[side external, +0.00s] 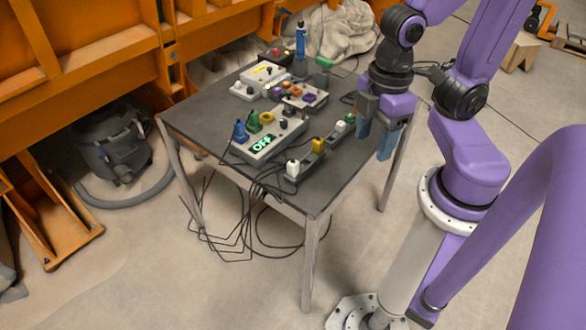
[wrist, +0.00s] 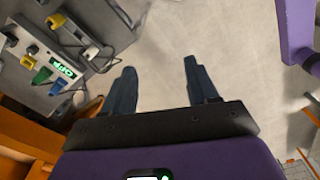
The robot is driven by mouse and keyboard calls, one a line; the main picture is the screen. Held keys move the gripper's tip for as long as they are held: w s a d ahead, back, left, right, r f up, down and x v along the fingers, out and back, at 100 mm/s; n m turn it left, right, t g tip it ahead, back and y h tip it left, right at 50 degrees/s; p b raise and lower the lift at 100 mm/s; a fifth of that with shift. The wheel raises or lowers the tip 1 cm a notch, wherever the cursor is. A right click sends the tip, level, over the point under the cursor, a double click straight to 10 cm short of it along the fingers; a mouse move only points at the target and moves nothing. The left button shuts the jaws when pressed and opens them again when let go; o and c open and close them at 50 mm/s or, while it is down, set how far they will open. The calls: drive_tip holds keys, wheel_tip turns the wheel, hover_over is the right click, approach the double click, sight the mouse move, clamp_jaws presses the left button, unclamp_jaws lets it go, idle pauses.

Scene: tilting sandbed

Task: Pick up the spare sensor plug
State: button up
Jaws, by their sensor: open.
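Several coloured plugs stand on the dark table; I cannot tell which one is the spare sensor plug. In the side external view, a white plug (side external: 293,168), a yellow plug (side external: 318,144) and a small white plug (side external: 341,127) stand in a grey rack along the table's near right side. A grey box with a lit "OFF" display (side external: 263,143) holds a blue plug (side external: 240,131), a green plug (side external: 253,121) and a yellow one. My gripper (side external: 377,140) is open and empty, pointing down by the table's right edge. In the wrist view, the open fingers (wrist: 160,84) have bare floor between them.
The table (side external: 195,110) also carries a white box (side external: 262,78), a grey unit with purple and orange parts (side external: 303,94) and a tall blue item (side external: 300,42). Black cables hang off the near edge. Orange machinery stands behind, with a vacuum cleaner (side external: 115,145) at left.

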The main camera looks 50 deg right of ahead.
drive_tip(key=w+f+n, duration=0.3)
drive_tip(key=w, duration=1)
drive_tip(key=n, duration=0.2)
hover_over(293, 159)
wheel_tip(293, 159, down, 6)
drive_tip(key=f, duration=1.1)
drive_tip(key=shift+s+a+f, duration=0.15)
drive_tip(key=shift+a+f, duration=0.15)
drive_tip(key=shift+d+f, duration=0.15)
drive_tip(key=shift+f, duration=1.2)
drive_tip(key=shift+d+f, duration=0.1)
drive_tip(key=shift+f, duration=1.25)
clamp_jaws()
